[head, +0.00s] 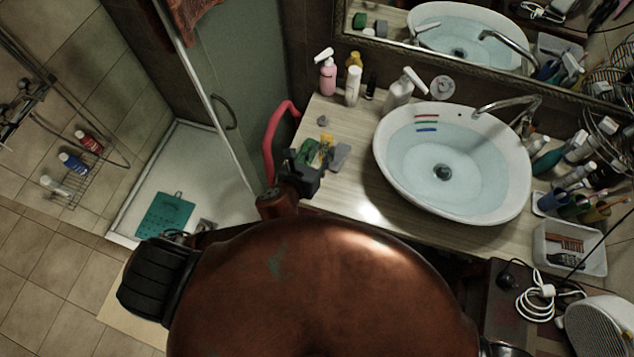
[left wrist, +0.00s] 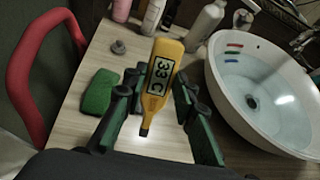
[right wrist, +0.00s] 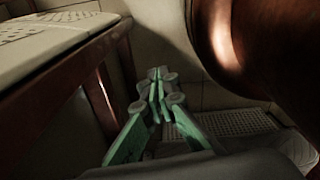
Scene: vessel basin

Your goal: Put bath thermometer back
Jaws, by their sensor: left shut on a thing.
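The yellow bath thermometer (left wrist: 162,78) shows a dark display reading "33 C" in the left wrist view. It lies between the green fingers of my left gripper (left wrist: 158,98), which is shut on it. In the head view the thermometer (head: 326,150) is a small yellow patch at my left gripper (head: 318,152), over the counter left of the basin. The white oval basin (head: 383,165) holds water and has red, green and blue marks on its inner wall. My right gripper (right wrist: 158,85) is low beside a wooden frame, its fingers together and empty.
A green sponge (left wrist: 98,92) and a small grey stopper (left wrist: 118,47) lie on the counter near the left gripper. Bottles (head: 352,86) stand along the back. A red curved rail (head: 276,140) is at left. Counter front (head: 350,205) is clear.

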